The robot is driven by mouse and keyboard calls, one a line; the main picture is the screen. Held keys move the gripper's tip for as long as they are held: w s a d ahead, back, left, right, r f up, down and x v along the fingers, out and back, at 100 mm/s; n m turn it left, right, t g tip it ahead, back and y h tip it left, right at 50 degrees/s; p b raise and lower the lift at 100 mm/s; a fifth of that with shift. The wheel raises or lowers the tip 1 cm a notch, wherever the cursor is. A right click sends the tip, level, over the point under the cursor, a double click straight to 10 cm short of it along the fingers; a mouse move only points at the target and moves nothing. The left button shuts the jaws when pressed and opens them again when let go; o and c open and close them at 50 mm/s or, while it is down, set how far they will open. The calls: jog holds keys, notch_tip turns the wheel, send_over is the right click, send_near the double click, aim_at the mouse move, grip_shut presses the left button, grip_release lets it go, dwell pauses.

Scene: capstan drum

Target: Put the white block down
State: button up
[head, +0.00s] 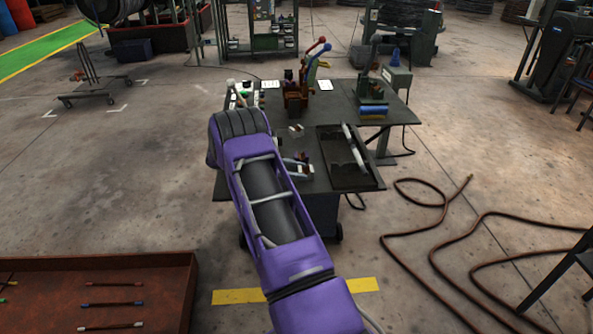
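My purple arm reaches from the bottom of the head view up over the left part of a dark work table (375,203). I cannot pick out the white block with certainty. A small pale item (296,129) lies on the table right of the arm's end, too small to identify.
A black tray (347,182) with a long pale tool stands on the table's right front. A small tool (298,165) lies beside my arm. Red and blue handled tools (316,62) stand at the back. Brown hose (425,235) lies on the floor at right.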

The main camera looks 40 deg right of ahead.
jog(key=shift+r, duration=0.15)
jog(key=v, duration=1.2)
